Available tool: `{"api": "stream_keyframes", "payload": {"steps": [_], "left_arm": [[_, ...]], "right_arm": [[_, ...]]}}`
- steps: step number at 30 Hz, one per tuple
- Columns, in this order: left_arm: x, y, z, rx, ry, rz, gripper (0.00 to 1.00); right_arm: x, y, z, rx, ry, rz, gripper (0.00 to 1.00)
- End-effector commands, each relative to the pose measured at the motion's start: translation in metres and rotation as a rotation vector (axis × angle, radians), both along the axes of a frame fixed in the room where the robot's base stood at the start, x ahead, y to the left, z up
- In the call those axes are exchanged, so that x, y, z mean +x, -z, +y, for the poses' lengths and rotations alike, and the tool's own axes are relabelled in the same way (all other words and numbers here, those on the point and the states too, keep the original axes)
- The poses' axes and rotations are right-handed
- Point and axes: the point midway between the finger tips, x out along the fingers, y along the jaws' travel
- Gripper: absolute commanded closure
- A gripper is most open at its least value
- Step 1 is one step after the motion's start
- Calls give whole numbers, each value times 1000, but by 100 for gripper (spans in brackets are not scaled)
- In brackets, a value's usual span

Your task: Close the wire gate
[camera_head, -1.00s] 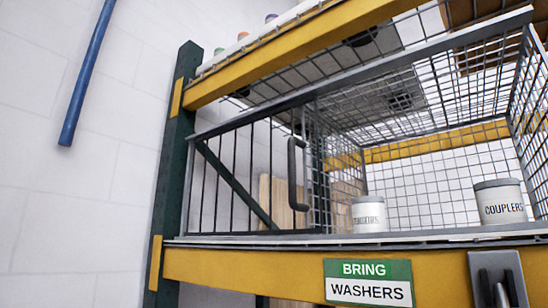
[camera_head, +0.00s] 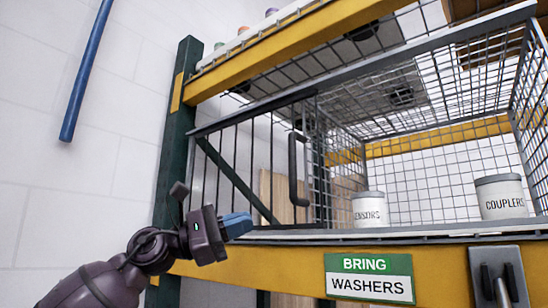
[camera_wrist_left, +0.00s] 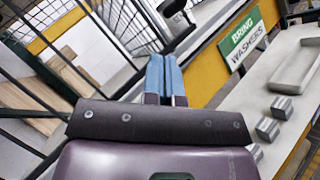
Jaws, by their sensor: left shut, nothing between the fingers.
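The wire gate (camera_head: 240,170) is a dark frame with vertical bars and a diagonal brace. It covers the left part of the cage front, and the right part stands open. Its dark upright handle (camera_head: 293,170) is near the gate's right edge. My left gripper (camera_head: 238,224) has blue fingertips, shut and empty, in front of the gate's lower part, left of and below the handle. In the left wrist view the shut fingers (camera_wrist_left: 165,78) point toward the cage, with gate bars at left. My right gripper is not in view.
Behind the opening stand a SENSORS canister (camera_head: 370,209) and a COUPLERS canister (camera_head: 501,197). A yellow beam (camera_head: 285,275) runs below, with a green and white BRING WASHERS sign (camera_head: 369,278). A green post (camera_head: 176,150) stands at left. A pale ledge with small metal blocks (camera_wrist_left: 268,128) lies lower right.

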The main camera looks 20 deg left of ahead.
Motion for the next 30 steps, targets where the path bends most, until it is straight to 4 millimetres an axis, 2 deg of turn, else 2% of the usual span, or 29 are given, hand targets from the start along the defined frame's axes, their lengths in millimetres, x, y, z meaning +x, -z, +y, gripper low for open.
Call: {"api": "stream_keyframes", "payload": {"steps": [1,6,9,12,16,20,30], "left_arm": [[-7,-23,4,93,-35,-77,100],[-29,-77,24,383,-152,-284,100],[-42,-101,37,508,-211,-364,100],[-50,-115,47,590,-250,-410,100],[-55,-123,53,639,-273,-435,100],[-51,-125,47,645,-275,-439,100],[-20,-126,2,641,-271,-438,100]], "right_arm": [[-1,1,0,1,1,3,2],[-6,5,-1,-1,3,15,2],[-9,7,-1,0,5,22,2],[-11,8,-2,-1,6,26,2],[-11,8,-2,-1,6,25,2],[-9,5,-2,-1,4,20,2],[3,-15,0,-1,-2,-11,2]]}}
